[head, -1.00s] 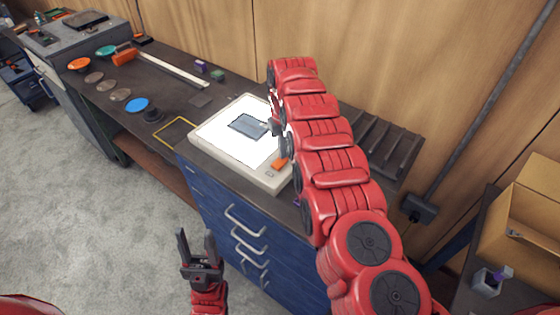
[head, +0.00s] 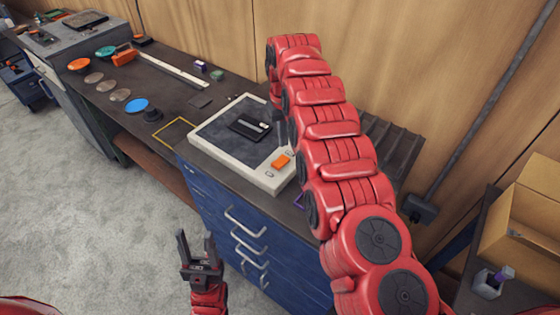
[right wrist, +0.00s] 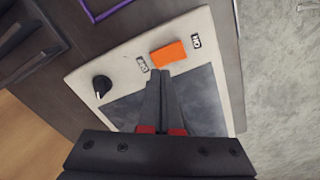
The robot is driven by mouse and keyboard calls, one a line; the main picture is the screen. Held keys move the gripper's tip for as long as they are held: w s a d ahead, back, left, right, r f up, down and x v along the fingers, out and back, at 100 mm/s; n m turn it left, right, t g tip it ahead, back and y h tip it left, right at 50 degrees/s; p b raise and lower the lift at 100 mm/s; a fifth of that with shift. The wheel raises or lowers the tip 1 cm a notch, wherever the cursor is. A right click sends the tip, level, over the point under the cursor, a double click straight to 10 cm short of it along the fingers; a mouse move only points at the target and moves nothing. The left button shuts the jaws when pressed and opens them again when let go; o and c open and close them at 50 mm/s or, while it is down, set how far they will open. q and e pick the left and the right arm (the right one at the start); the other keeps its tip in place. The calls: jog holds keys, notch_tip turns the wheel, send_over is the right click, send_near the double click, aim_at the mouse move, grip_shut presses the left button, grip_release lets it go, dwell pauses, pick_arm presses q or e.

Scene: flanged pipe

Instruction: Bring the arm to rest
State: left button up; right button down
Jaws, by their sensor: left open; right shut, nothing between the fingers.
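My right arm reaches over the bench to a light box (head: 205,140) with a pale frame and a dark, unlit panel. My right gripper (right wrist: 163,78) is shut and empty above the box in the right wrist view. Its tips appear just short of the orange switch (right wrist: 168,53), which sits between OFF and ON labels; I cannot tell if they touch. In the head view the orange switch (head: 281,161) is clear, while my right gripper is mostly hidden by its arm. My left gripper (head: 198,240) is open and empty, low in front of the blue drawers.
A flat dark piece (head: 250,127) lies on the panel. A black knob (right wrist: 102,86) is on the box's frame. A ribbed dark rack (head: 392,145) stands right of the arm. Coloured discs (head: 136,105) lie further left. A cardboard box (head: 525,215) is at right.

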jog(key=shift+r, duration=0.85)
